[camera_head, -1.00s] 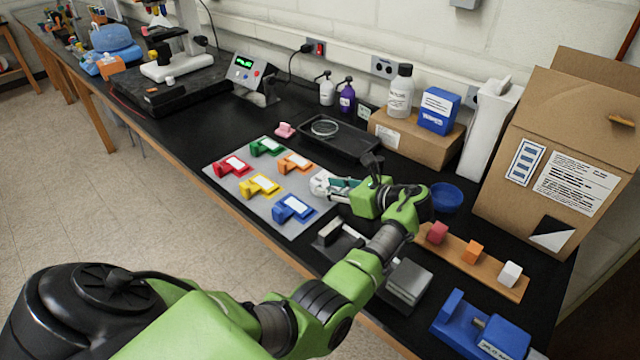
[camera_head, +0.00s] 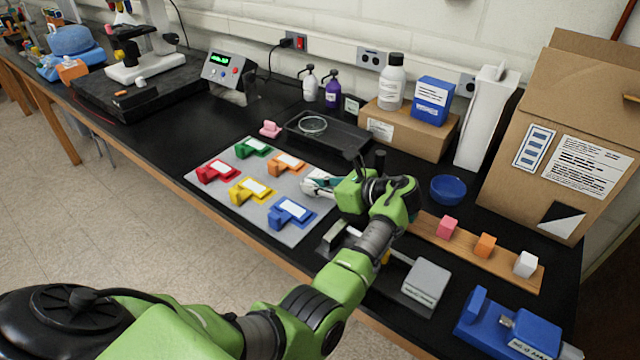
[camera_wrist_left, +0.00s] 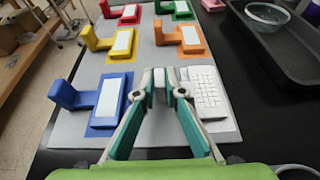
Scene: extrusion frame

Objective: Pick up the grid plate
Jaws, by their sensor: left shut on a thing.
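The white grid plate (camera_wrist_left: 203,88) shows in the left wrist view, to the right of my fingertips, over the near right part of the grey mat (camera_wrist_left: 70,128). My left gripper (camera_wrist_left: 159,84) has teal and white fingers, and its tips are closed together on the plate's upright grip at its left side. The fingertips hide most of that grip. I cannot tell whether the plate touches the mat. In the head view, my left gripper (camera_head: 312,184) is low at the mat's right edge and largely covers the plate. My right gripper is not in view.
Blue (camera_head: 290,213), yellow (camera_head: 250,190), red (camera_head: 216,171), orange (camera_head: 286,164) and green (camera_head: 253,148) holders stand on the mat. A black tray (camera_head: 345,140) with a glass dish lies behind. A board (camera_head: 500,262) with small blocks and a blue bowl (camera_head: 447,190) are to the right.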

